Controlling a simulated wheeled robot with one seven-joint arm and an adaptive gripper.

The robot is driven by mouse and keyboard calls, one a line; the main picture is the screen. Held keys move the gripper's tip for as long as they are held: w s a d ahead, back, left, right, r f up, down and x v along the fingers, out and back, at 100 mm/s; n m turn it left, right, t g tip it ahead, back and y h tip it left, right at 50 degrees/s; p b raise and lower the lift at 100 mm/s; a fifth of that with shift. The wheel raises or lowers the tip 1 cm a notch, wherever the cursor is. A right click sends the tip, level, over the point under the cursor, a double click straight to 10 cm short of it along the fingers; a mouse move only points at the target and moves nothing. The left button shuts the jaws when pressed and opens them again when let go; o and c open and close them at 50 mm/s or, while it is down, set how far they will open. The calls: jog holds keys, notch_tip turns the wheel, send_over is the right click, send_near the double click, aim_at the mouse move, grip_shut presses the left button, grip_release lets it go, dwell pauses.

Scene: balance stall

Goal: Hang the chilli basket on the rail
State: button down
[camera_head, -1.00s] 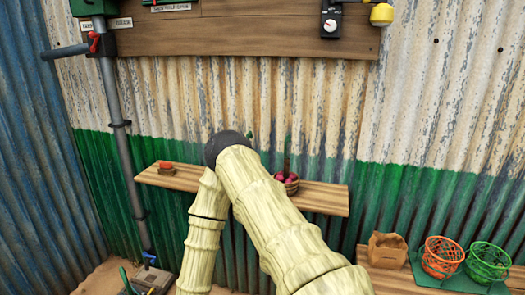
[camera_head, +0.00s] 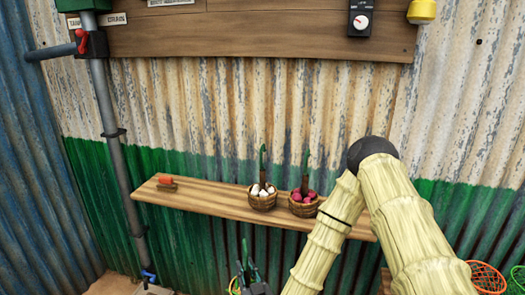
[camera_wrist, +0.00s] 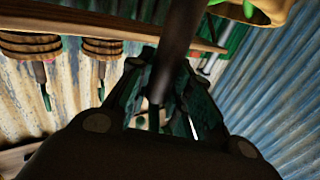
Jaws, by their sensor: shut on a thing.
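My gripper (camera_head: 258,285) is at the bottom of the head view, partly cut off, in front of and below the wall shelf. In the wrist view, which is upside down, its dark fingers (camera_wrist: 165,105) are closed around a dark upright stem (camera_wrist: 180,40). A green tip (camera_head: 245,252) rises at the gripper in the head view, like the green tips on the shelf baskets. I cannot clearly make out the rail.
The wooden shelf (camera_head: 215,201) holds a basket of white bulbs (camera_head: 262,197), a basket of purple-red ones (camera_head: 303,204) and a small orange item (camera_head: 166,182). A grey pipe (camera_head: 107,110) stands at left. Orange (camera_head: 487,277) and green (camera_head: 518,279) wire baskets sit lower right.

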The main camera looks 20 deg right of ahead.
jog(key=shift+m+h, duration=0.3)
jog(key=shift+h, duration=0.2)
jog(key=w+r, duration=0.1)
jog(key=w+d+r, duration=0.1)
jog(key=w, duration=0.1)
jog(key=shift+w+d+r, duration=0.1)
jog(key=shift+w+r, duration=0.15)
jog(key=shift+w, duration=0.05)
jog(key=w+d+r+m+h+p, duration=0.1)
jog(key=w+r+h, duration=0.1)
jog(key=w+r, duration=0.65)
jog(key=w+d+r+m+g+h+p, duration=0.1)
jog(key=w+r+h+p, duration=0.15)
jog(key=r, duration=1.15)
jog(key=w+d+r+m+h, duration=0.1)
jog(key=w+r+m, duration=0.1)
jog(key=w+r, duration=0.7)
jog(key=s+a+r+n+y+p, duration=0.1)
jog(key=s+r+p, duration=0.15)
jog(key=r, duration=2.15)
jog(key=s+r+n+y+p, duration=0.1)
jog(key=s+r, duration=0.3)
jog(key=r, duration=1.9)
jog(key=w+d+f, duration=0.3)
jog(key=w+d, duration=0.4)
jog(key=w, duration=0.4)
jog(key=shift+d+t+b, duration=0.3)
jog(key=shift+d+b, duration=0.05)
jog(key=shift+w, duration=0.1)
